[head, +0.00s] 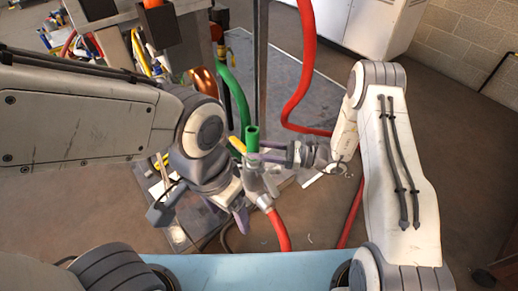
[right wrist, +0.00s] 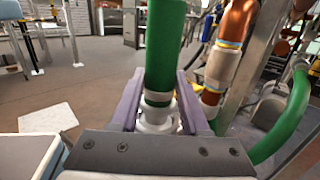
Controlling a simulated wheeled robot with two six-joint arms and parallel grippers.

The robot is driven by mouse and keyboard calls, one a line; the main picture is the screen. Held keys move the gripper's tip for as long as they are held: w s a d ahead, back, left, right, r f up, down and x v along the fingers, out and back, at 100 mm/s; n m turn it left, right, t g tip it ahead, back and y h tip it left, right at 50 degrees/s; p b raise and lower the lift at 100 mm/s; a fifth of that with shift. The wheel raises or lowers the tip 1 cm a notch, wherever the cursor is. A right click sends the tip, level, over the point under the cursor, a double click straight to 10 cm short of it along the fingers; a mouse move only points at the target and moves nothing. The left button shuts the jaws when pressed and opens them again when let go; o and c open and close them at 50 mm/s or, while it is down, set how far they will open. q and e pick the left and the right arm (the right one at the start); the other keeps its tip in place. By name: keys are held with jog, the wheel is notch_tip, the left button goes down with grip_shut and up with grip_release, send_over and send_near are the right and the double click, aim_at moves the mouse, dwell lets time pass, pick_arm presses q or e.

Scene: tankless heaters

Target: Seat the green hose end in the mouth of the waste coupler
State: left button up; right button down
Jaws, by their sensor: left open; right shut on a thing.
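The green hose end (head: 252,138) stands upright in the middle of the head view. My right gripper (head: 256,157) reaches in from the right and is shut on it. In the right wrist view the green hose (right wrist: 164,50) runs down between the purple jaws to a pale band. The pale grey waste coupler (head: 256,181) is directly below, with its ring (right wrist: 156,120) just under the band. I cannot tell how far the hose end is inside the mouth. My left gripper (head: 222,217) is open, below and left of the coupler.
A red hose (head: 277,226) leads down from the coupler. Another green hose (head: 236,92) and a copper pipe (head: 204,80) are behind. A tall red hose (head: 302,60) curves at the back. A light blue surface (head: 230,268) lies at the front.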

jog(key=shift+f+b, duration=0.6)
jog(key=shift+f, duration=0.4)
jog(key=shift+c, duration=1.6)
grip_release()
jog(key=s+d+p, duration=0.1)
jog(key=d, duration=0.9)
jog(key=shift+s+d+f, duration=0.15)
jog(key=shift+s+f, duration=0.1)
jog(key=shift+s, duration=0.15)
